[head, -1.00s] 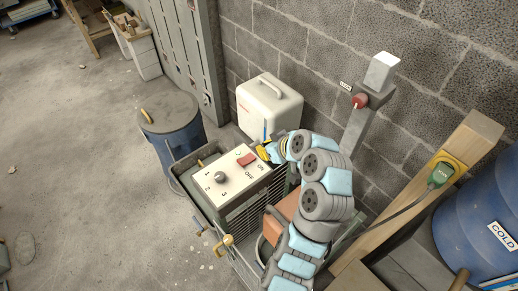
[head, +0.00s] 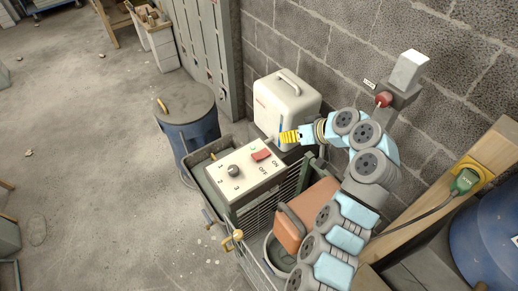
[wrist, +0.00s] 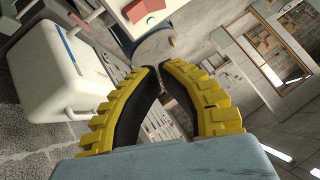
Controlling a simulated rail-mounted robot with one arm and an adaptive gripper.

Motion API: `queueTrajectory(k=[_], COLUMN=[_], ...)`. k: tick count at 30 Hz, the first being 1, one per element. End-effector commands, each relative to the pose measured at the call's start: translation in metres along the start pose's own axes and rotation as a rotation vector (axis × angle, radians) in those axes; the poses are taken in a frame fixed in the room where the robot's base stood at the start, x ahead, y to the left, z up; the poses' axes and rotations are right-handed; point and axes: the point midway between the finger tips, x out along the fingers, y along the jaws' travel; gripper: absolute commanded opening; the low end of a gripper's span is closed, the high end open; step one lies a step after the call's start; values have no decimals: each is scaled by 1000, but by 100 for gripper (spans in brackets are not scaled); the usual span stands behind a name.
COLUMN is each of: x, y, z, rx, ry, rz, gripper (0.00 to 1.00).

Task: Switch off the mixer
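A cream control box (head: 238,178) has a dark round knob (head: 233,170) marked 1, 2, 3 and a red switch (head: 261,155) marked ON and OFF. The red switch is partly cut off at the top of the wrist view (wrist: 145,10), with a small green spot (wrist: 151,20) beside it. I cannot tell which way the switch is tilted. My gripper (head: 281,138) is just beyond and right of the switch, apart from it. In the wrist view its yellow and black fingers (wrist: 159,68) curve together at the tips, with nothing between them.
The box sits on a wire cart (head: 290,185). A white case (head: 285,105) stands close behind my gripper. A blue drum (head: 190,138) is left, and a brown unit over a bucket (head: 305,210) is right. A green plug (head: 464,182) is in a yellow socket.

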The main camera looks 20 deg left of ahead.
Motion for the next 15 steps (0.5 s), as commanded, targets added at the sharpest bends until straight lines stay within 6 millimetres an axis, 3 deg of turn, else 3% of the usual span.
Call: queueTrajectory(k=[10,15], x=[2,16], y=[0,-2], z=[0,-1], rx=[0,0], ry=[0,-1], rz=[-1,-4], gripper=[0,0])
